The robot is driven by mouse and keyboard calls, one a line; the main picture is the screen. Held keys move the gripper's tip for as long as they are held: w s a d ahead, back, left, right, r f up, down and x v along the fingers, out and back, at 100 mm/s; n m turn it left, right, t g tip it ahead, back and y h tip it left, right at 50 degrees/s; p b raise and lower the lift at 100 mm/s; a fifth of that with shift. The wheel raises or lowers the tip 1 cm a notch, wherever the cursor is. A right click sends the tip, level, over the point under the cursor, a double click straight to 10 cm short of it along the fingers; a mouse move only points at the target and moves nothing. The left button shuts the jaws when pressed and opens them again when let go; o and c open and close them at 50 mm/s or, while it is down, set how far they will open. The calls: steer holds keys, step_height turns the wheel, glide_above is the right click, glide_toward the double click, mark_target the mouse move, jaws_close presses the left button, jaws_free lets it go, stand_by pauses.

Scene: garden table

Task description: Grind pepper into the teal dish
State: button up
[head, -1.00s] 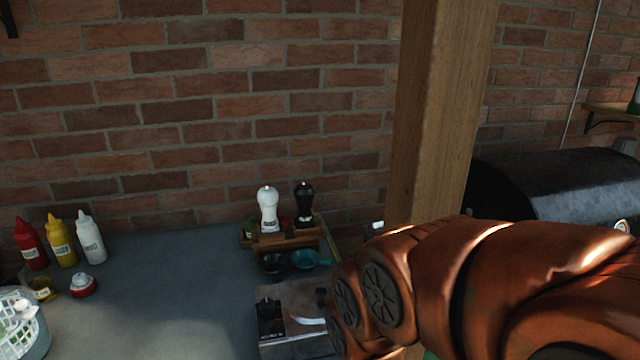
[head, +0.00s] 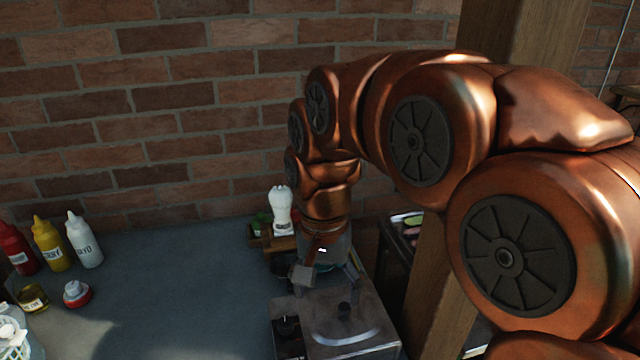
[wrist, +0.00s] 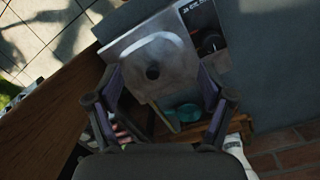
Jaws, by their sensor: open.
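The teal dish (wrist: 187,112) shows in the wrist view between my gripper's fingers, nearer the right one. In the head view only a sliver of the teal dish (head: 325,268) shows behind my gripper (head: 322,262). My gripper is open and empty, pointing down above the dish area; it also shows in the wrist view (wrist: 158,80). The black mill is hidden now.
A metal cooker (head: 345,322) with a knob stands in front of the rack. A dark dish (head: 279,265) sits left of my gripper. Red, yellow and white (head: 84,240) bottles stand at the left. A wooden post (head: 500,130) rises at the right. The counter's middle is clear.

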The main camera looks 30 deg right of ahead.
steer(key=w+d+r+m+p, duration=0.1)
steer(key=w+d+r+m, duration=0.2)
steer(key=w+m, duration=0.3)
steer(key=w+d+r+m+p, duration=0.1)
steer(key=w+d+r+m, duration=0.2)
steer(key=w+m, duration=0.3)
steer(key=w+d+r+m+t, duration=0.1)
steer(key=w+d+r+m, duration=0.3)
steer(key=w, duration=0.8)
steer(key=shift+d+r+m+p, duration=0.1)
steer(key=shift+d+m+p, duration=0.1)
steer(key=shift+m, duration=0.5)
steer(key=shift+d+m+p, duration=0.1)
steer(key=shift+m+p, duration=0.1)
steer(key=shift+m, duration=0.5)
steer(key=shift+w+d+m, duration=0.35)
steer(key=shift+w+m, duration=0.1)
steer(key=shift+m, duration=0.15)
step_height(320, 180, down, 8)
steer(key=b, duration=0.7)
steer(key=shift+r+b, duration=0.15)
steer(key=shift+b, duration=0.15)
steer(key=shift+c, duration=0.2)
steer(key=c, duration=1.1)
steer(key=shift+c, duration=0.2)
steer(key=shift+n, duration=0.3)
